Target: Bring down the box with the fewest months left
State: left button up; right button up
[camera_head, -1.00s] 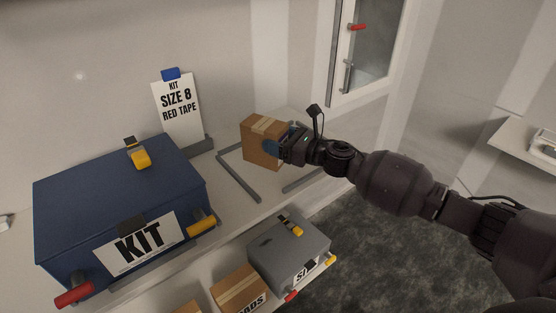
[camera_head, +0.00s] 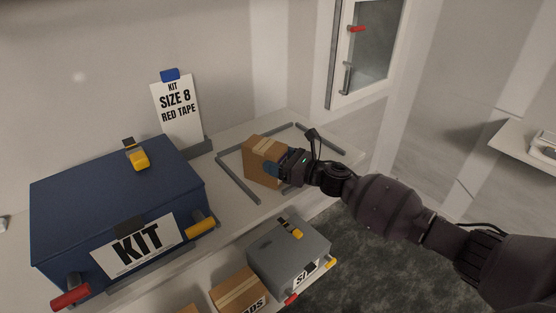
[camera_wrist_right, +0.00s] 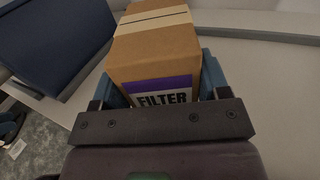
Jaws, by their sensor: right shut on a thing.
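A brown cardboard box (camera_head: 262,158) with a tape strip is in my right gripper (camera_head: 282,168). In the right wrist view the box (camera_wrist_right: 155,50) shows a purple-banded label reading "FILTER"; the rest of the label is hidden by the gripper, and no months can be read. The blue fingers of my right gripper (camera_wrist_right: 165,90) are shut on the box's two sides. The box is at the grey frame marked on the bench top (camera_head: 238,180), within its outline; I cannot tell whether it touches the surface. My left gripper is not in view.
A large blue KIT case (camera_head: 110,205) stands left of the frame. Behind it is a sign (camera_head: 178,110) reading "KIT SIZE 8 RED TAPE". A grey case (camera_head: 285,252) and a cardboard box (camera_head: 238,287) sit on the lower shelf. A glass-doored cabinet (camera_head: 370,45) is at the back right.

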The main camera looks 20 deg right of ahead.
jog(key=o, duration=1)
